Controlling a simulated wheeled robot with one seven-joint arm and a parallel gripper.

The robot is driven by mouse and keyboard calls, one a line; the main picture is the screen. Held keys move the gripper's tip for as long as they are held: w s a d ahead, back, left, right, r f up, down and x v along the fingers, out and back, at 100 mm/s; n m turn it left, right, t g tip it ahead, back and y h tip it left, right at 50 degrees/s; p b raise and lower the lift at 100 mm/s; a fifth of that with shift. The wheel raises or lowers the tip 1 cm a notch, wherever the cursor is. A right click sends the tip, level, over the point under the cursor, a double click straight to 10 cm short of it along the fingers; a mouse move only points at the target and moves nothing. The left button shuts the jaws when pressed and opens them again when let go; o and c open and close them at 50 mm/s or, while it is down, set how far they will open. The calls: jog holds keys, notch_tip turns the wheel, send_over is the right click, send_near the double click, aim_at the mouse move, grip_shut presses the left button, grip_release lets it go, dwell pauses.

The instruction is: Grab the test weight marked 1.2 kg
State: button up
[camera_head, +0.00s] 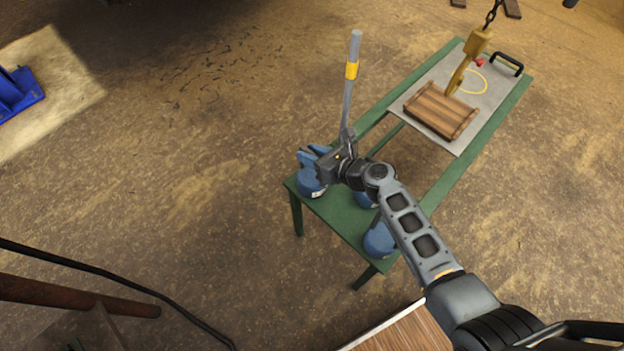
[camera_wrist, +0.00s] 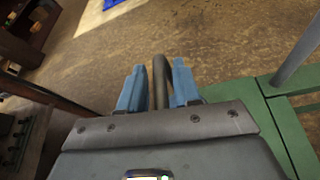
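Several blue test weights stand at the near end of the green bench (camera_head: 336,205) in the head view. One weight (camera_head: 311,186) is at the left corner under my gripper (camera_head: 307,154), another (camera_head: 364,199) is partly behind my arm, and a third (camera_head: 379,240) is nearer the front. A small pale label shows on the left one, but no marking is legible. In the wrist view, the two blue fingers of my gripper (camera_wrist: 158,88) stand apart on either side of a dark upright bar (camera_wrist: 160,78), with narrow gaps visible. Whether they touch it is unclear.
A grey post with a yellow band (camera_head: 351,75) rises behind my gripper. A slatted wooden crate (camera_head: 440,109) sits on the grey sheet (camera_head: 487,100) at the bench's far end, near a hanging hook (camera_head: 470,62). The floor left of the bench is clear.

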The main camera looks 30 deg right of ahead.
grip_shut()
dwell(1.0)
jog(key=shift+w+r, duration=0.1)
jog(key=shift+r, duration=0.1)
